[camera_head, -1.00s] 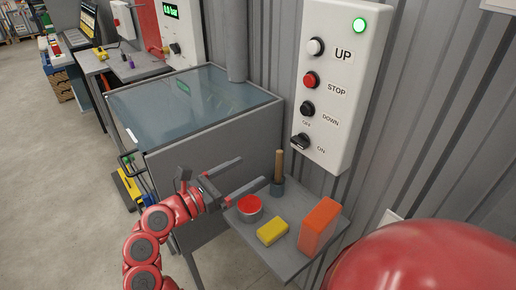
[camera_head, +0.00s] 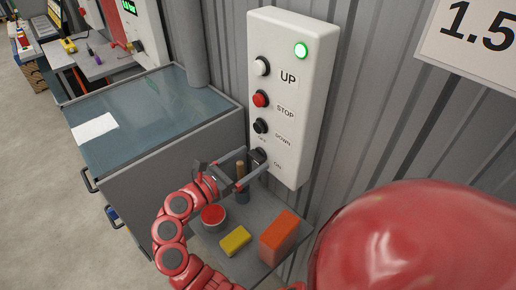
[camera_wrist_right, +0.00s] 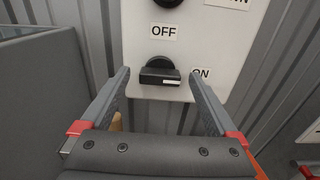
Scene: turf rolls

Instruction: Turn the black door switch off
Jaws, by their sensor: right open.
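The black door switch (camera_head: 259,155) is the lowest control on the white wall box. In the right wrist view the switch (camera_wrist_right: 160,74) has its bar handle lying about level, its white mark at the right end toward the ON label (camera_wrist_right: 201,73). The OFF label (camera_wrist_right: 164,32) is above it. My right gripper (camera_head: 255,160) is open at the switch, one finger on each side. In the wrist view gaps show between the fingers and the handle; how deep the tips reach is unclear. My left gripper is not in view.
The white control box (camera_head: 287,110) also carries UP, STOP and DOWN buttons and a lit green lamp (camera_head: 300,50). Below, a small shelf (camera_head: 208,238) holds a red-topped tin (camera_head: 213,216), a yellow block (camera_head: 235,240) and an orange block (camera_head: 282,237). A glass-topped cabinet (camera_head: 150,110) stands left.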

